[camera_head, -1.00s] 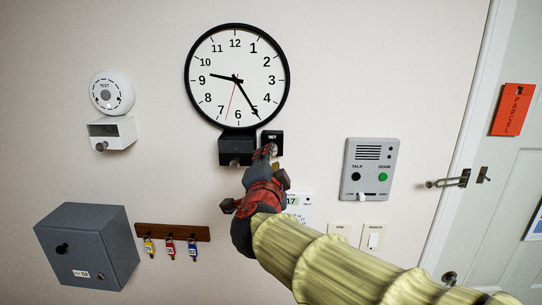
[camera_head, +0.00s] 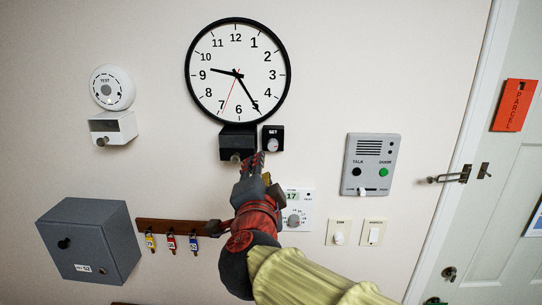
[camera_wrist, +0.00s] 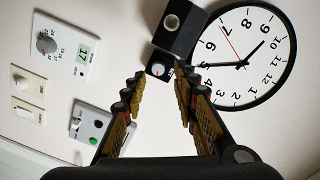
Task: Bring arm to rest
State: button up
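My gripper (camera_head: 256,160) is in front of the wall just below the clock and the small black SET knob box (camera_head: 272,139). In the wrist view my gripper (camera_wrist: 158,82) has its two fingers spread apart with nothing between them. The SET box (camera_wrist: 160,66) appears just beyond the fingertips, with a small gap of wall in view. My arm reaches in from the lower right of the head view. The wall clock (camera_head: 237,70) hangs above, with a black box (camera_head: 237,142) under it.
A thermostat (camera_head: 293,210), two switches (camera_head: 340,232) and an intercom (camera_head: 369,164) are on the wall at right. A grey box (camera_head: 90,242) and a key rack (camera_head: 170,227) are at lower left. A door (camera_head: 500,200) with a latch is far right.

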jog(key=s+a+f+n+g+y, duration=0.2)
jog(key=a+f+n+y, duration=0.1)
jog(key=a+n+y, duration=0.15)
jog(key=s+a+f+n+g+y, duration=0.1)
jog(key=s+a+f+n+y, duration=0.2)
jog(key=a, duration=0.3)
jog(key=s+d+f+n+g+b, duration=0.25)
jog(key=s+f+n+g, duration=0.45)
jog(key=f, duration=0.5)
jog(key=s+d+f+h+b, duration=0.2)
jog(key=d+f, duration=0.4)
jog(key=d, duration=0.4)
jog(key=s+d+f+m+g+h+b, duration=0.1)
jog(key=s+d+f+h+b, duration=0.2)
jog(key=d, duration=0.7)
jog(key=s+d+f+m+h+b, duration=0.1)
jog(key=s+d+f+h+b, duration=0.2)
jog(key=s+d+f+b, duration=0.3)
jog(key=s+d+f, duration=0.3)
jog(key=d+f, duration=0.1)
jog(key=f, duration=0.1)
jog(key=shift+g, duration=0.4)
